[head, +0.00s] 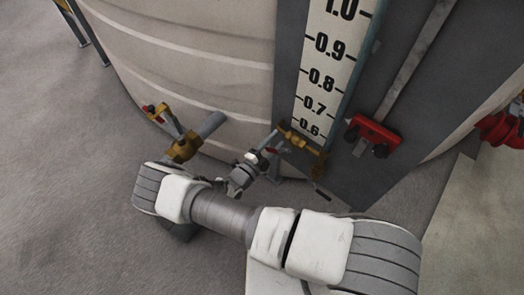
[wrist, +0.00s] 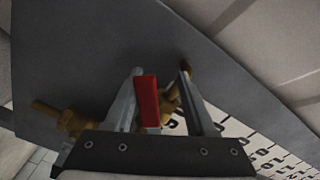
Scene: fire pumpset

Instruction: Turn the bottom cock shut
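The bottom cock (head: 302,143) is a brass fitting at the foot of the level gauge, below the 0.6 mark. Its brass body also shows in the wrist view (wrist: 70,122), with a red lever (wrist: 147,101) standing in front of it. My gripper (head: 271,146) is at the left end of the cock in the head view. In the wrist view my gripper (wrist: 161,70) is open, with the red lever between its fingers. The lever is close to the left finger, and a gap shows on the right. I cannot tell whether the left finger touches it.
The gauge board (head: 325,70) stands against the large pale tank (head: 190,50). Another brass valve (head: 183,147) with a red-tipped handle juts from the tank at left. A red block (head: 373,134) sits right of the gauge. Grey floor (head: 60,200) is clear at left.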

